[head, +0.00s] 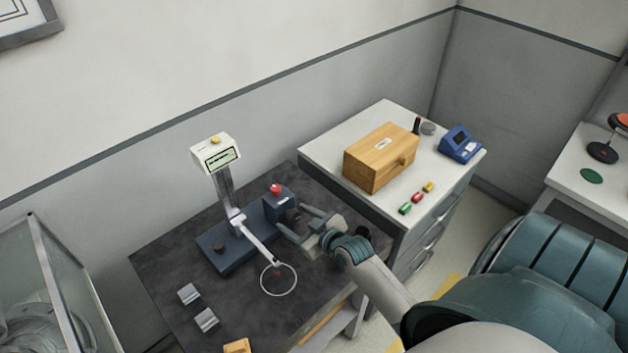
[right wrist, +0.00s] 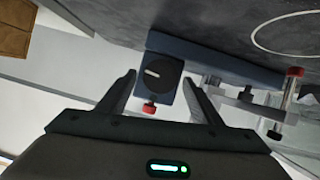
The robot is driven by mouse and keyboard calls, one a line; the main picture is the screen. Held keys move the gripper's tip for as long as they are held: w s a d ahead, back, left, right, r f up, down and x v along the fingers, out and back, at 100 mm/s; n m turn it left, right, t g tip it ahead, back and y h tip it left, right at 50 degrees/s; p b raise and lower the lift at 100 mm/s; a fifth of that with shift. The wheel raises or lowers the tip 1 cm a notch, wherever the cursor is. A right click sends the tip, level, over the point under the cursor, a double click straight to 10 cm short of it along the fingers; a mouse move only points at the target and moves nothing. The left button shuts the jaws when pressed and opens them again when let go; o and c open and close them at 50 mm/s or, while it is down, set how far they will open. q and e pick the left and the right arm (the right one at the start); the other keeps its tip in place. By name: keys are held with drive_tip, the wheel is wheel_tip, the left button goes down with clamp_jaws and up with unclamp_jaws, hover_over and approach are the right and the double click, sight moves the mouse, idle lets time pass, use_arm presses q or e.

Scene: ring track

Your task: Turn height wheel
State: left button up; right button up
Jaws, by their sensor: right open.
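A device with a dark blue base (head: 225,260) stands on the dark table and carries a blue box (head: 278,207) with a red knob (head: 275,189) on top. In the right wrist view a round black wheel (right wrist: 158,75) with a pale mark sits on the face of the box. The red knob shows there just below it (right wrist: 150,107). My right gripper (head: 299,222) is open beside the box, facing the wheel. In the right wrist view its fingers (right wrist: 160,82) stand on either side of the wheel, with no clear contact. My left gripper is out of view.
A column with a display head (head: 216,153) rises from the base, and an arm holds a thin white ring (head: 279,279). Two grey blocks (head: 206,320) lie at the table's front left. A white cabinet (head: 330,150) to the right bears a wooden box (head: 381,157).

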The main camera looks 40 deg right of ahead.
drive_tip(key=b+v, duration=0.5)
drive_tip(key=v, duration=1.2)
